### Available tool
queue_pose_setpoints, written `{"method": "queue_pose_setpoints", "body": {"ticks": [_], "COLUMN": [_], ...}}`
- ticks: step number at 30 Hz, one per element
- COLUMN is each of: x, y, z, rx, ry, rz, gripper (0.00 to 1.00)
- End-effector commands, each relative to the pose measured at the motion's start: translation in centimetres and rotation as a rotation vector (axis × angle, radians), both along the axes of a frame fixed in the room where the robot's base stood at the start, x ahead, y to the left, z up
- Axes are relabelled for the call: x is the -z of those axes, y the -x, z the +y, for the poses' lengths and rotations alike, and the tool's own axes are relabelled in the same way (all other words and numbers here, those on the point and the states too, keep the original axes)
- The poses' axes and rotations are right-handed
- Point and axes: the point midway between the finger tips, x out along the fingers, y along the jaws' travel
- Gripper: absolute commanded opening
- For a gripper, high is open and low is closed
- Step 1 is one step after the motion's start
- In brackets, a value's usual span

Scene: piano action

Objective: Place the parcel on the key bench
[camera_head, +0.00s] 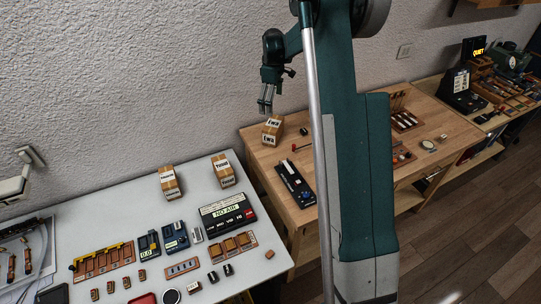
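A brown box parcel with white labels reading "EWA" (272,130) is at the back left of the wooden bench (262,163), near the wall. My gripper (266,108) points down just above this parcel. The fingertips look close to its top, but I cannot tell whether they touch it. The fingers show small and nearly edge-on, so their opening is unclear. Two similar labelled parcels stand on the white table, a left one (169,181) and a right one (223,170). No readable sign shows which surface is the key bench.
The white table (110,205) holds a "NO AIR" box (227,213), small devices and wooden racks. On the wooden bench are a long black device (295,183), a red-tipped tool (300,148) and trays of parts (404,120). My own arm column hides part of the bench.

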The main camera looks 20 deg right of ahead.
Motion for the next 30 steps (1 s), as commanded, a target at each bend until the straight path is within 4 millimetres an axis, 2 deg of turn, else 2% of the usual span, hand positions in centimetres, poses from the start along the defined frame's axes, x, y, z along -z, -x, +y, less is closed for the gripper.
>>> {"method": "queue_pose_setpoints", "body": {"ticks": [15,30], "x": [-8.8,-15.7], "y": [5.7,13.3], "z": [5.3,10.6], "rx": [0.114,0.234], "ry": [0.014,0.008], "rz": [-0.091,-0.189], "gripper": [1.0,1.0]}}
